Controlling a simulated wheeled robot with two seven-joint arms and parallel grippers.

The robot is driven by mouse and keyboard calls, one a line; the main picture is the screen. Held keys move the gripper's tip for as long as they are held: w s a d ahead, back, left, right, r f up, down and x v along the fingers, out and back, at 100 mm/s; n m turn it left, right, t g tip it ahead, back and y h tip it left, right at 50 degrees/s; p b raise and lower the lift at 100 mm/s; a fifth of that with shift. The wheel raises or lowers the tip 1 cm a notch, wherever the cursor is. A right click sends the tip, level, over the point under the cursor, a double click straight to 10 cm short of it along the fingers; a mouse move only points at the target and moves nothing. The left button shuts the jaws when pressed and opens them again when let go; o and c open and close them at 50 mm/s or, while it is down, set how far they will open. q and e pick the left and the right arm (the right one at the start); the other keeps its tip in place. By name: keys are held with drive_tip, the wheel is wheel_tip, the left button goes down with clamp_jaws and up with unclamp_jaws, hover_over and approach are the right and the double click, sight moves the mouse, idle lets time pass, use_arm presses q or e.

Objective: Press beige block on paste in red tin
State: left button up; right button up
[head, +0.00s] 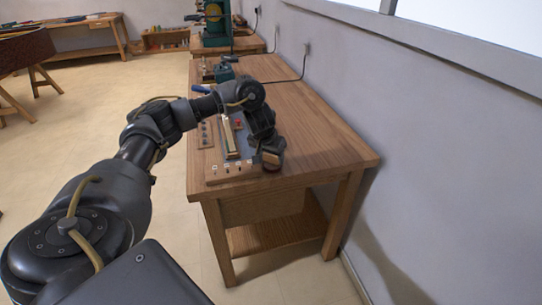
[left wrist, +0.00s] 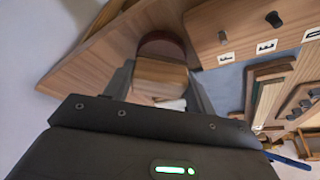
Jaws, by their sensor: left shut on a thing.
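My left gripper (head: 271,150) is over the front right part of a wooden table and is shut on the beige block. In the left wrist view the block (left wrist: 160,77) sits between the two fingers of the gripper (left wrist: 160,90). The dark red round tin (left wrist: 162,41) shows just beyond the block, its near part hidden by it. I cannot tell whether the block touches the paste, which I cannot see. In the head view the tin is hard to make out beneath the gripper. My right gripper is not in view.
A wooden board with pegs and lettered labels (left wrist: 265,30) lies beside the tin. A blue-grey mat (left wrist: 228,88) with wooden pieces lies near it. The wooden table (head: 320,135) is bare on its right, towards the wall. A green machine (head: 214,22) stands farther back.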

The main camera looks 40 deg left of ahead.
use_arm(q)
drive_tip(key=shift+f, duration=0.15)
idle(0.3)
drive_tip(key=shift+f, duration=0.35)
idle(0.8)
drive_tip(key=shift+p, duration=0.3)
idle(0.8)
drive_tip(key=shift+s+f, duration=0.1)
idle(1.2)
